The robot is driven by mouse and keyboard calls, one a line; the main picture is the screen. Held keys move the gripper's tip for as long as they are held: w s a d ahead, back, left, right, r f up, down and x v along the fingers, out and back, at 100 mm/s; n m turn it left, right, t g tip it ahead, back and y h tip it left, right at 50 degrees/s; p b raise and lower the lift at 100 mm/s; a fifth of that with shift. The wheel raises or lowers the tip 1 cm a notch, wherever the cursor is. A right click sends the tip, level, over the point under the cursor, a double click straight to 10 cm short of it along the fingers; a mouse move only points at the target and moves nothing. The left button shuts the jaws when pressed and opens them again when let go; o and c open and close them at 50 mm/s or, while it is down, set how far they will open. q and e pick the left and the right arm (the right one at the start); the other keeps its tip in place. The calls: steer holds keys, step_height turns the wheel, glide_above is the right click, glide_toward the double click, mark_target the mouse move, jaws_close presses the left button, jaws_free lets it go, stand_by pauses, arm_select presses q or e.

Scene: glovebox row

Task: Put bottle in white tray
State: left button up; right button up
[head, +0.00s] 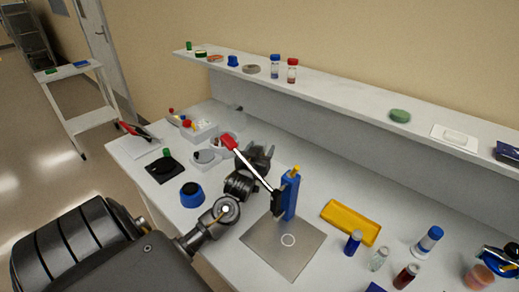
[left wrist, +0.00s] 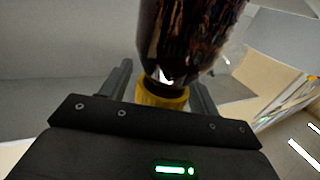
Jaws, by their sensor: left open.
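My left gripper (head: 258,157) is over the bench behind the grey plate, its fingers pointing away from me. In the left wrist view, a dark brown, glossy bottle (left wrist: 188,40) with a yellow cap or collar (left wrist: 162,95) is between the two open fingers. I cannot tell whether the fingers touch it. In the head view this bottle is not clearly seen, likely hidden by the gripper. A shallow white tray (head: 455,138) lies on the raised shelf at the right. My right gripper is not in view.
A yellow tray (head: 350,222) and several small bottles (head: 379,259) stand to the right. A white box (head: 200,132) with coloured caps and a blue-black round item (head: 192,194) are left.

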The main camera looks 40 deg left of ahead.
arm_select(q)
steer(key=b+v, duration=0.1)
steer(key=v, duration=1.1)
steer(key=shift+b, duration=0.35)
steer(key=shift+s+r, duration=0.1)
